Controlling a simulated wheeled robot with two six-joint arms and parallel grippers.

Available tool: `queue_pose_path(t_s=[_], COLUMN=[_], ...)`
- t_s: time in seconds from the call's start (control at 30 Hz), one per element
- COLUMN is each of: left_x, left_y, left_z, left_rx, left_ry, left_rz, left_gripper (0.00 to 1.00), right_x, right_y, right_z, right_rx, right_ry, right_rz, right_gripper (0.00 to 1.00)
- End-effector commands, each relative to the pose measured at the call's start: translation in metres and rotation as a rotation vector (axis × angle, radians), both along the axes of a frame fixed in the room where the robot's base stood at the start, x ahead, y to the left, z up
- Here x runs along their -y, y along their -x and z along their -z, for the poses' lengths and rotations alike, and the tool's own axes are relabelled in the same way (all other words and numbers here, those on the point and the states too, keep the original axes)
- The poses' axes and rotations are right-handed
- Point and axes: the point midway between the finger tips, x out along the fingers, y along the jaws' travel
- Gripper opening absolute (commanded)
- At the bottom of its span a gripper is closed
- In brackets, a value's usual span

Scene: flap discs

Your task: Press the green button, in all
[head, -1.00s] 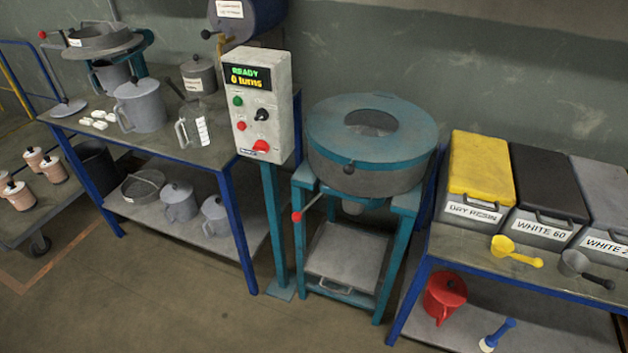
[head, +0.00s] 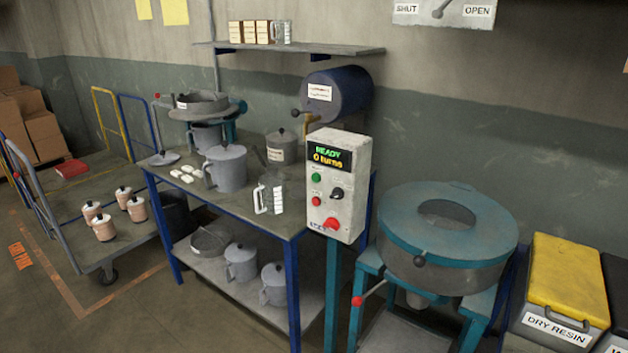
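The green button (head: 316,178) is on the upper left of the front of a pale control box (head: 347,205). The box stands on a teal post in the middle of the head view. Its display (head: 330,157) reads "READY 0 turns". A black knob (head: 337,193) sits to the right of the green button. A small red button (head: 316,201) is below the green one, and a larger red button (head: 331,223) is at the bottom. Neither of my grippers is in view.
A teal mixer drum (head: 446,238) stands right of the box. A blue-legged bench (head: 240,207) with pots and a jug is on the left. A trolley (head: 75,240) with several pinkish jars is farther left. A yellow-lidded bin (head: 567,278) is at the right. Floor is clear at lower left.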

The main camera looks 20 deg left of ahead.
Motion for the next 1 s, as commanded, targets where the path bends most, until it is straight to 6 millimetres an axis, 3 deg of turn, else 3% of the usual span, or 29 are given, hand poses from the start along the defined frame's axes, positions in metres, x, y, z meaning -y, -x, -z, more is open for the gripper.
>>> queue_pose_path(t_s=[0.03, 0.2, 1.0], left_x=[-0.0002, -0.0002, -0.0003], left_y=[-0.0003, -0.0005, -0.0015], left_z=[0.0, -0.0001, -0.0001], left_rx=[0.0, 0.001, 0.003], left_ry=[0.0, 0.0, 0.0], left_rz=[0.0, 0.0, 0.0], left_gripper=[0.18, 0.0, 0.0], right_x=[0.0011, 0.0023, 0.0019], right_y=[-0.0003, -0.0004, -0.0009], right_z=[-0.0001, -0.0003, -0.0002], right_rx=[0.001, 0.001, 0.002], right_ry=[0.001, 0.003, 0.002], right_rz=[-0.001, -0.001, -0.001], right_gripper=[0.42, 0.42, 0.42])
